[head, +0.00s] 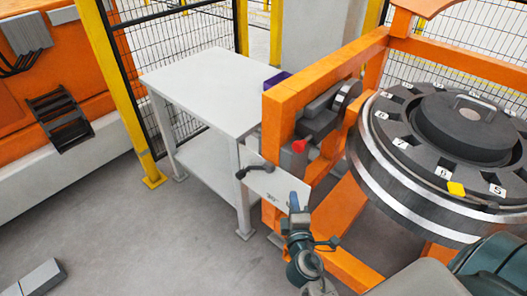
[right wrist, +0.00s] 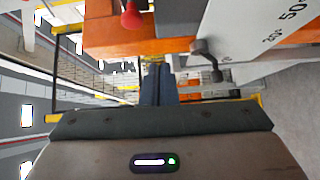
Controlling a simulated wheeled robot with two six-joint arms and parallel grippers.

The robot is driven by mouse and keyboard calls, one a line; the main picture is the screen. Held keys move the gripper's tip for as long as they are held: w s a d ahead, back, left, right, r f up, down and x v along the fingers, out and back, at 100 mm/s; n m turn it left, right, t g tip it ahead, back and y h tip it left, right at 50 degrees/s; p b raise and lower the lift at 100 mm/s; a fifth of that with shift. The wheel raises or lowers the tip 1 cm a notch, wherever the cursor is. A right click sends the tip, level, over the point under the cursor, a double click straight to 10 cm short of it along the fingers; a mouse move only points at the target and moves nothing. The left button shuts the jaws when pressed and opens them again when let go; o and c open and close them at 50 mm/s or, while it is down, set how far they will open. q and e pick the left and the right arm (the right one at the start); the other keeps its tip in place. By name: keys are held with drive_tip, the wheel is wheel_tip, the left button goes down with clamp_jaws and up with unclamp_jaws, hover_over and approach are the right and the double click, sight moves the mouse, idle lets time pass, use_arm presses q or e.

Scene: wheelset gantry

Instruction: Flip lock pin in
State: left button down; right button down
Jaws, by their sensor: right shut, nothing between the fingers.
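A black bent lever (head: 255,171) sticks out at the left end of a white plate on the orange gantry. It also shows in the right wrist view (right wrist: 207,62). A red knob (head: 299,146) sits on a dark grey mechanism above the plate and shows at the top of the right wrist view (right wrist: 132,16). I cannot tell for certain which of these is the lock pin. My right gripper (head: 294,201) is shut and empty in front of the plate, right of and below the lever. Its blue-grey fingers (right wrist: 158,84) appear apart from lever and knob. My left gripper is out of view.
The white plate (right wrist: 265,35) bears angle marks. The orange gantry frame (head: 285,115) stands beside a round dark wheel unit (head: 400,185) with numbered tags. A white table (head: 205,90) stands behind to the left. The floor at left is mostly clear.

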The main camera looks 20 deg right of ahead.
sight(293, 147)
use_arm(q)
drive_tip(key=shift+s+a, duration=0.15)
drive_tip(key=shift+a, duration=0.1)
use_arm(e)
drive_tip(key=r, duration=0.2)
drive_tip(key=a+r, duration=0.1)
drive_tip(key=shift+w+r+n+t, duration=0.2)
drive_tip(key=shift+w+n+t, duration=0.1)
drive_tip(key=shift+w+n, duration=0.1)
drive_tip(key=shift+d, duration=0.1)
